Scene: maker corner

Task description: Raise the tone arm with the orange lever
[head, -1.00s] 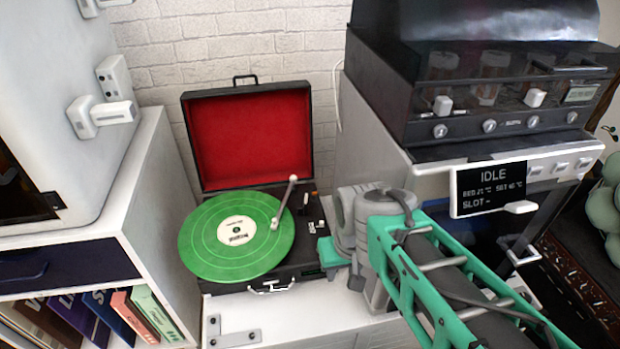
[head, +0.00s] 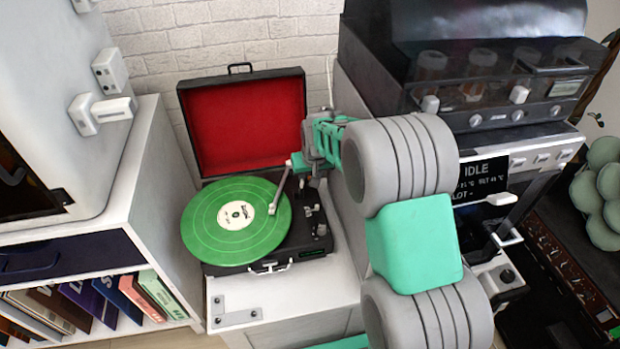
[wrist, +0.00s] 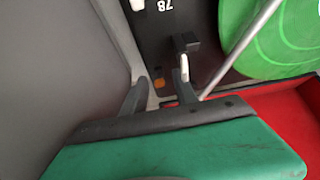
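The record player (head: 268,266) stands open on a white cabinet, with a green record (head: 222,232) on it. The pale tone arm (head: 282,186) reaches over the record's right edge; its rod also shows in the wrist view (wrist: 240,48). I cannot tell if its tip touches the record. The small orange lever (wrist: 159,83) is on the black deck in the wrist view, appearing between my two fingers. I cannot tell if they touch it. In the head view it is hidden by my gripper (head: 311,182), which points down over the deck's back right. My gripper is open.
The red-lined lid (head: 243,122) stands up behind the deck, close to my gripper. A dark block with a white part (wrist: 185,45) sits near one finger. A grey coffee machine (head: 500,110) stands at the right. A shelf of sleeves (head: 100,300) is at the left.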

